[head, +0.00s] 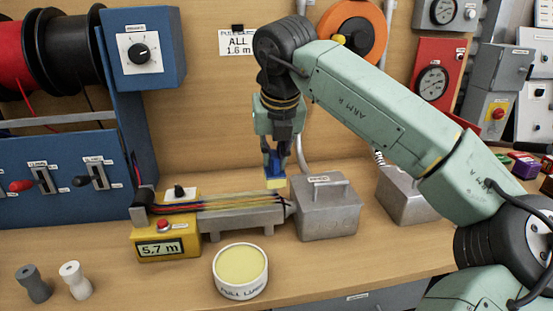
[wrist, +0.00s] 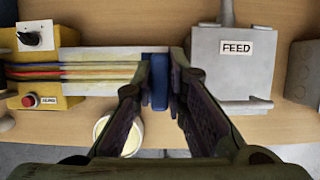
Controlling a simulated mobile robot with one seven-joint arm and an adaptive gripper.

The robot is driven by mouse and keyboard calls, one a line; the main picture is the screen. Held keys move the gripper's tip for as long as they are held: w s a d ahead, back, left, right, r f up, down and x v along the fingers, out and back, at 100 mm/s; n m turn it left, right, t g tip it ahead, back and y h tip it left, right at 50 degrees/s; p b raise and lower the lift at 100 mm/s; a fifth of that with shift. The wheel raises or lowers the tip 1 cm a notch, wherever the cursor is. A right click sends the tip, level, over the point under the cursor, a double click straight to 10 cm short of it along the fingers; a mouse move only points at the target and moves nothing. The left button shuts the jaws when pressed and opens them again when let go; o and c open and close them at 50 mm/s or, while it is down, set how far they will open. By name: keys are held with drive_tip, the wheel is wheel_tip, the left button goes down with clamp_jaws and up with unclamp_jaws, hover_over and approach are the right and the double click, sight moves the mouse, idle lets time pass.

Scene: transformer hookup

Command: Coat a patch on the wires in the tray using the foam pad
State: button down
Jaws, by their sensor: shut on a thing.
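My gripper (head: 277,150) is shut on the blue handle of the foam pad (head: 275,183). The pad's yellow foam faces down, above the right part of the wire tray; the gap beneath it is hard to judge. In the wrist view the blue handle (wrist: 159,84) sits between my fingers, and the foam is hidden. Several coloured wires (head: 225,203) lie side by side along the grey tray (head: 240,222). In the wrist view the wires (wrist: 100,72) look paler and yellowish inside the tray. The white lube tub (head: 240,291), holding yellow paste, stands open in front.
A yellow box (head: 150,245) reading 5.7 m adjoins the tray's left end. The grey FEED box (wrist: 232,75) stands just right of the tray. The bench front right of the tub is clear.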

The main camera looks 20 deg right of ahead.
drive_tip(key=shift+r+p, duration=1.1)
drive_tip(key=shift+r, duration=0.85)
